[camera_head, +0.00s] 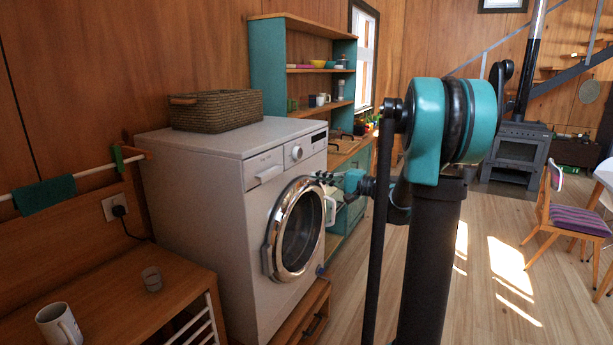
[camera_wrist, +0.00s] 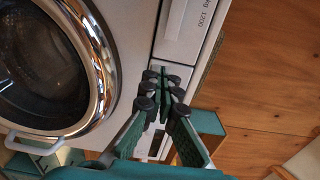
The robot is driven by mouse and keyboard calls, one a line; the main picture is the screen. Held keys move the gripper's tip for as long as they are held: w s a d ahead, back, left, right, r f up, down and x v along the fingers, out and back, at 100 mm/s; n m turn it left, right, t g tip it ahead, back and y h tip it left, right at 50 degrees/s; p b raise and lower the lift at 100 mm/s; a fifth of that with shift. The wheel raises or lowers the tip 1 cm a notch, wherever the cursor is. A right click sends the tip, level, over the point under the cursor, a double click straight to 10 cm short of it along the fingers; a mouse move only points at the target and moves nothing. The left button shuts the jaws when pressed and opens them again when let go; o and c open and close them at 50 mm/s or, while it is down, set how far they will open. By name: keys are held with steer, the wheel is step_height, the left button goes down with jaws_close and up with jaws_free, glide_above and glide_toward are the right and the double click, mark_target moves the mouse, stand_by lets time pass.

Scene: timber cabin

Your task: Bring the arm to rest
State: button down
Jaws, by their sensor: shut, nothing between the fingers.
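My gripper (camera_head: 324,178) is in front of the washing machine (camera_head: 215,215), near the upper right of its round door, at the end of my dark and teal arm. In the wrist view my gripper (camera_wrist: 164,82) points at the machine's white front. Its fingertips are together with nothing between them. The chrome-ringed door (camera_head: 297,230) lies just left of the gripper in the head view; its chrome ring (camera_wrist: 104,75) fills the left of the wrist view. I cannot tell whether the fingertips touch the machine.
A wicker basket (camera_head: 216,110) stands on the machine. A wooden bench (camera_head: 130,300) with a mug (camera_head: 59,324) and a small cup (camera_head: 152,279) is at the lower left. A teal shelf (camera_head: 268,60) stands behind. The floor (camera_head: 490,260) at right is open up to a chair (camera_head: 565,215).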

steer(key=s+a+f+n+g+h, duration=0.2)
steer(key=s+f+h, duration=0.1)
steer(key=s+f, duration=0.55)
steer(key=s+a+f+n+g+h, duration=0.1)
steer(key=s+a+f+g+h, duration=0.2)
steer(key=s+f, duration=0.5)
steer(key=s+d+f+n+h, duration=0.2)
steer(key=s+d+f+h, duration=0.2)
steer(key=s, duration=0.4)
steer(key=s+d+f+n+h, duration=0.1)
steer(key=s+d+f+h, duration=0.4)
steer(key=s+d+f, duration=0.1)
steer(key=s+d, duration=0.1)
steer(key=s, duration=0.1)
steer(key=shift+s+f+n+g, duration=0.35)
steer(key=shift+n+g, duration=0.05)
